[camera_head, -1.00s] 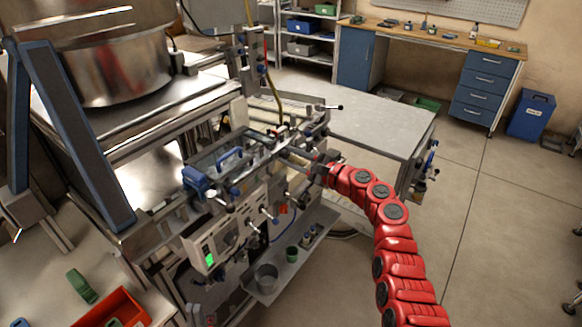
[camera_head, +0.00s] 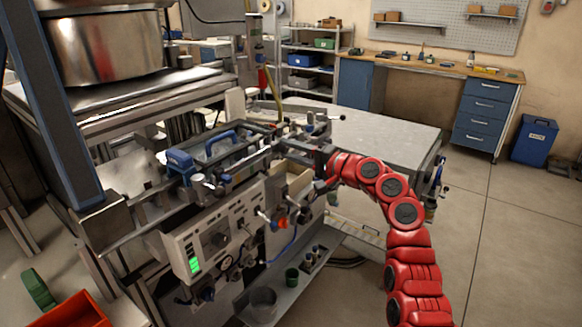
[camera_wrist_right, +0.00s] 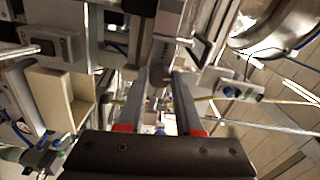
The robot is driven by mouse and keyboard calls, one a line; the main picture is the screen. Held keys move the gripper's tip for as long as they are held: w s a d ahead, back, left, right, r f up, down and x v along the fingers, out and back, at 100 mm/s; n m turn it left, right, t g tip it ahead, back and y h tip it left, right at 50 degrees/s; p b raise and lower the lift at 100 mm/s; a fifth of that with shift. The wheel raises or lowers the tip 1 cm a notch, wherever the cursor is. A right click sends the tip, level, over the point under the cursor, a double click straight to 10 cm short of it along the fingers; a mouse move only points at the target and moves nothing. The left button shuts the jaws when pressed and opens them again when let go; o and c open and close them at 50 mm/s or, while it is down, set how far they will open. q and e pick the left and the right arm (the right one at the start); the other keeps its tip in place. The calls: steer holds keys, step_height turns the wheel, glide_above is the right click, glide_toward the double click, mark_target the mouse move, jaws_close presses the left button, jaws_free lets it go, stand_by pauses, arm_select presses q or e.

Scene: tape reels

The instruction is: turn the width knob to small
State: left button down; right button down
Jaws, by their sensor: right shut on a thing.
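My right gripper (camera_head: 322,160) is at the end of the red arm, at the right end of the machine's top rail assembly. In the right wrist view the two fingers (camera_wrist_right: 160,78) reach forward and are closed on a small grey part, which I take to be the width knob (camera_wrist_right: 160,73). The fingers and wrist hide most of it, so its setting and markings cannot be read. In the head view the knob is hidden behind the gripper. My left gripper is not in view.
The machine's control panel (camera_head: 215,238) with a lit green display is left of my arm. A blue-handled unit (camera_head: 222,145) sits on its top. A grey table (camera_head: 385,130) stands behind the arm. Floor is open at right.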

steer(key=n+b, duration=0.6)
steer(key=shift+f+b, duration=0.4)
steer(key=n+b, duration=0.2)
steer(key=n, duration=0.2)
steer(key=shift+r, duration=0.1)
steer(key=n+b, duration=0.1)
steer(key=n, duration=0.3)
steer(key=shift+r+b, duration=0.15)
steer(key=shift+b, duration=0.2)
steer(key=shift+n, duration=0.3)
steer(key=c, duration=0.6)
jaws_free()
steer(key=shift+r, duration=0.1)
steer(key=v, duration=1.7)
steer(key=shift+s+d+p, duration=0.1)
steer(key=shift+d+p, duration=0.05)
steer(key=shift+p, duration=0.25)
